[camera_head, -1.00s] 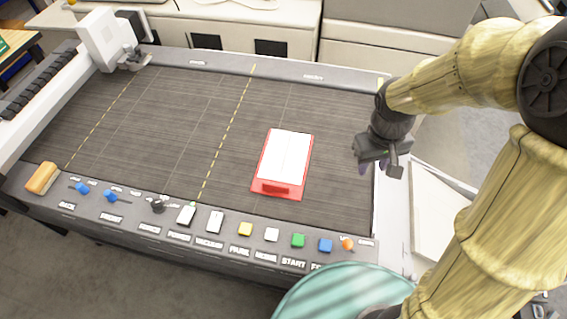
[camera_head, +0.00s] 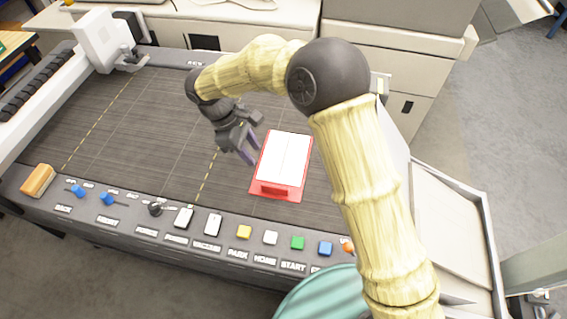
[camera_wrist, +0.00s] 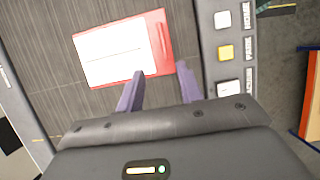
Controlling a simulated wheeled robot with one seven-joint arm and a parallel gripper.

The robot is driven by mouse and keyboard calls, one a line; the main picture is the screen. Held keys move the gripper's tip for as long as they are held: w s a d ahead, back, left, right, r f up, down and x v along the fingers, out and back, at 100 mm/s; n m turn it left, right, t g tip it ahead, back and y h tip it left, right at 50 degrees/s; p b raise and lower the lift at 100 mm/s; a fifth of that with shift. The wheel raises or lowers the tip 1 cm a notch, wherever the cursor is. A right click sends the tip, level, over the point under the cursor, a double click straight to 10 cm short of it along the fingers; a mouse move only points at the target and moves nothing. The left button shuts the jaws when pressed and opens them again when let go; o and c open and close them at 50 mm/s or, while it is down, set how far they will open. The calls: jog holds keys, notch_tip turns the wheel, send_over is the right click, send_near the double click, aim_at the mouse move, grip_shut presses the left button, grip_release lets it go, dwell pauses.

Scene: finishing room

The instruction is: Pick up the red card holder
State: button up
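The red card holder (camera_head: 263,187) lies flat on the dark striped machine bed, with white cards or paper covering most of its top. In the wrist view the red card holder (camera_wrist: 162,42) is ahead of the fingertips, its red end towards the button panel. My gripper (camera_head: 250,152) is above the bed, just left of the holder in the head view. In the wrist view my gripper (camera_wrist: 160,82) has its two purple fingers spread apart with nothing between them. I cannot tell its exact height above the bed.
The control panel's front edge carries several buttons, including a yellow one (camera_head: 244,232) and a green one (camera_head: 297,243). A white gantry head (camera_head: 103,40) stands at the bed's far left. An orange-brown block (camera_head: 38,180) sits at the left front corner. The bed's left half is clear.

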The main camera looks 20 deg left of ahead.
jog(key=p, duration=0.4)
send_near(274, 186)
jog(key=x, duration=0.5)
jog(key=shift+d+f, duration=0.1)
jog(key=shift+d, duration=0.3)
jog(key=shift+d+f+p, duration=0.2)
jog(key=shift+f+p, duration=0.45)
jog(key=shift+p, duration=0.25)
jog(key=shift+a+p+x, duration=0.2)
jog(key=shift+p+x, duration=0.65)
jog(key=shift+x, duration=1.05)
jog(key=shift+f, duration=0.1)
grip_shut()
